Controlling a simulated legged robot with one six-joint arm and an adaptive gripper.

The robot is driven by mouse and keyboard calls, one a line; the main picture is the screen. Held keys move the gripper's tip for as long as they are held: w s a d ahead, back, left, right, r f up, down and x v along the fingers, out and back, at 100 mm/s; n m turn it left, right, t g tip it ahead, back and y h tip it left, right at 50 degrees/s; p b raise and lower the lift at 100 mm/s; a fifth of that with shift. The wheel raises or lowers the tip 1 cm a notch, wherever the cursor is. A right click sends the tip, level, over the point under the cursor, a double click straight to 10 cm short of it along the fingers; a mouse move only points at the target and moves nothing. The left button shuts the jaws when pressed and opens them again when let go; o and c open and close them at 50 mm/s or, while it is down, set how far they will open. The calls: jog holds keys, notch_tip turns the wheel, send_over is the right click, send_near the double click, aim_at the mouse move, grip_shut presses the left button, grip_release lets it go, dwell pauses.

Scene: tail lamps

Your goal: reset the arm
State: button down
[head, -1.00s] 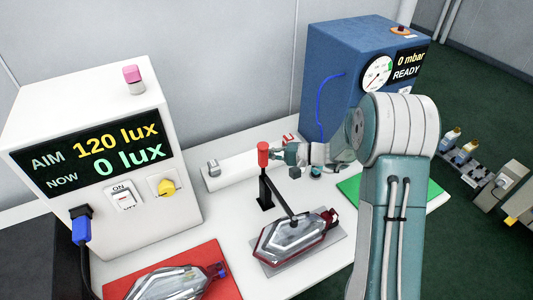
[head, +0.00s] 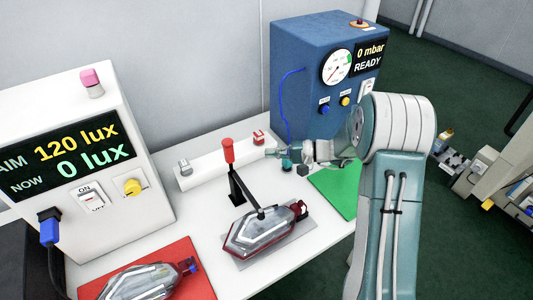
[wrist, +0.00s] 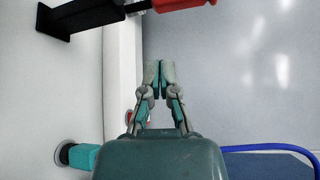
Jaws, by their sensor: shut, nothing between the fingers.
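My gripper (head: 274,153) is at the end of my teal and grey arm, which reaches in from the right over the white table (head: 318,244). In the wrist view my gripper (wrist: 160,75) has its fingers together with nothing between them. In the head view it is beside the red-handled lever clamp (head: 229,150), to its right, and appears apart from it. The clamp's arm reaches to a tail lamp (head: 262,232) on a grey plate. In the wrist view the red handle (wrist: 182,4) is at the top edge.
A white lux meter box (head: 150,160) stands at left, a blue pressure box (head: 300,60) at the back. A second tail lamp (head: 150,282) lies on a red mat (head: 198,285). A green mat (head: 335,190) lies under my arm. A white bar (head: 215,164) lies behind the clamp.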

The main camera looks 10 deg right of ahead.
jog(key=s+a+r+n+g+h, duration=0.3)
jog(key=s+a+r+g+h, duration=0.15)
jog(key=s+r, duration=0.5)
jog(key=s+d+r+t+h, duration=0.1)
jog(key=s+d+t+h, duration=0.1)
jog(key=s, duration=0.5)
jog(key=s+d+r+n+t+h, duration=0.1)
jog(key=s+d+r+t+h, duration=0.1)
jog(key=s+d+h, duration=0.2)
jog(key=s+d+r+n+t+h, duration=0.1)
jog(key=s+d+t+h, duration=0.1)
jog(key=s+h, duration=0.3)
jog(key=s+d, duration=0.1)
jog(key=s, duration=0.3)
jog(key=shift+s+r, duration=0.35)
jog(key=shift+a+h, duration=0.1)
jog(key=shift+h, duration=0.15)
